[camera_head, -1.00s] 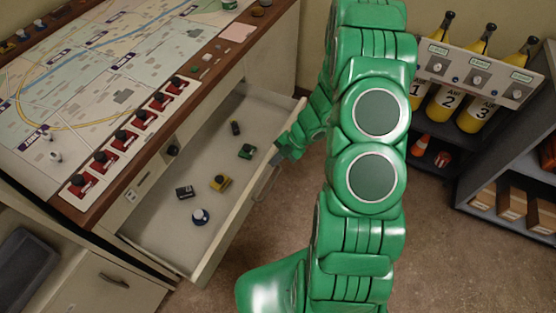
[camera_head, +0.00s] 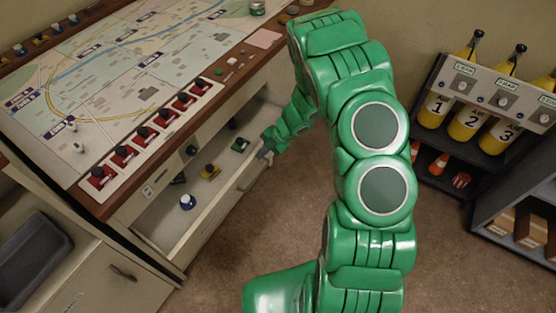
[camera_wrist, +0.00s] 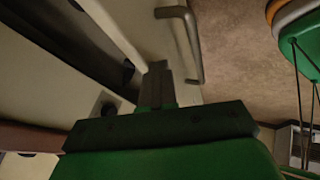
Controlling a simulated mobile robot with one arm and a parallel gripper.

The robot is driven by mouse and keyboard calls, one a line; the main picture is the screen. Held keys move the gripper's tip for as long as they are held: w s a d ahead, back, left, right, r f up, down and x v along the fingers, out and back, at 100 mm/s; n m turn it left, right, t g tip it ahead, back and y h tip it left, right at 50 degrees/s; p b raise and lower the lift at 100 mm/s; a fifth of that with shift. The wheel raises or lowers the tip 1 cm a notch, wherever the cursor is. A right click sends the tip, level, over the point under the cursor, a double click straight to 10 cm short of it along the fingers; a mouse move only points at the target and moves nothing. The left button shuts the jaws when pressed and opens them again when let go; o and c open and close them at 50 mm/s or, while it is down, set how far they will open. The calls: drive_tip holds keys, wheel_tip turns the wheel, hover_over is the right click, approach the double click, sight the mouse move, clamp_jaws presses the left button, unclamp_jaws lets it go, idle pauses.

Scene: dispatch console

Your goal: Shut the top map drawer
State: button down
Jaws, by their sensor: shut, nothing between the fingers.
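The top map drawer (camera_head: 207,226) is partly open under the map table, its front panel sticking out over the floor. In the wrist view the shut fingers (camera_wrist: 158,72) are at the drawer front's edge, beside the grey bar handle (camera_wrist: 190,40). I cannot tell for certain whether they touch the panel.
The map table (camera_head: 120,75) with a row of red switches overhangs the drawer. A lower cabinet with a handle (camera_head: 123,273) stands at the lower left. Shelves with yellow cylinders (camera_head: 467,123) stand at the right. The brown floor before the drawer is free.

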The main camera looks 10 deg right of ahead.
drive_tip(key=w+a, duration=1)
drive_tip(key=shift+w, duration=0.15)
idle(0.4)
